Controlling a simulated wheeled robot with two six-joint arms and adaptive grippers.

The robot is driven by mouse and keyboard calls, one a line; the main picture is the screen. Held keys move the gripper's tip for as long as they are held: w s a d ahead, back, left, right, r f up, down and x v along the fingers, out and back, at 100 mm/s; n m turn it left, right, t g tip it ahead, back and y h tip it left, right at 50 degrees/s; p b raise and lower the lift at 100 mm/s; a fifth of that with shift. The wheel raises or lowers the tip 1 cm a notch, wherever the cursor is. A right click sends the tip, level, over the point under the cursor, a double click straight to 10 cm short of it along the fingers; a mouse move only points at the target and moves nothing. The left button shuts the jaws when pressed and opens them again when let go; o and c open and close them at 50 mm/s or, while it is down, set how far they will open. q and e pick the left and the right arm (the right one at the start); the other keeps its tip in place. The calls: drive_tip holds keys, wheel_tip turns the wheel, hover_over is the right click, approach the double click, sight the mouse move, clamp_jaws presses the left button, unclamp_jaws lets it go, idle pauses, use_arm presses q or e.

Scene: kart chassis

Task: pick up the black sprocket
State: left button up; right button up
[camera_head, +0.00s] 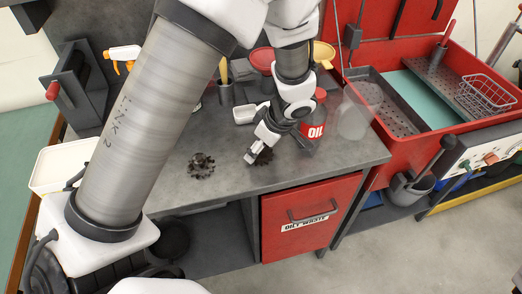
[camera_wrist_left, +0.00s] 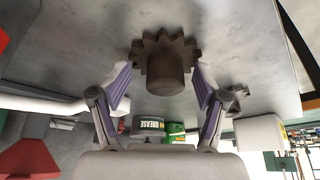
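A dark toothed sprocket (camera_head: 264,156) with a raised round hub lies on the grey bench top, partly hidden by my left gripper (camera_head: 257,151) in the head view. In the left wrist view the sprocket (camera_wrist_left: 165,70) sits between the two purple-padded fingers of the left gripper (camera_wrist_left: 162,82). The fingers are open, one on each side, with gaps visible beside the hub. A second dark sprocket (camera_head: 201,165) lies flat on the bench to the left; it shows partly behind a finger in the left wrist view (camera_wrist_left: 240,96). My right gripper is not in view.
A grease can (camera_wrist_left: 148,127) shows in the left wrist view. The bench front is clear.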

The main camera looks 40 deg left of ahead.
use_arm(q)
drive_tip(key=shift+s+r, duration=0.15)
drive_tip(key=shift+s, duration=0.05)
drive_tip(key=shift+c, duration=0.4)
drive_tip(key=shift+s+r, duration=0.15)
drive_tip(key=shift+s, duration=0.1)
drive_tip(key=c, duration=0.5)
clamp_jaws()
drive_tip(key=shift+w, duration=0.1)
drive_tip(key=shift+r, duration=0.15)
drive_tip(key=shift+w+r, duration=0.15)
drive_tip(key=shift+r, duration=0.1)
wheel_tip(320, 180, up, 27)
drive_tip(key=shift+r, duration=0.15)
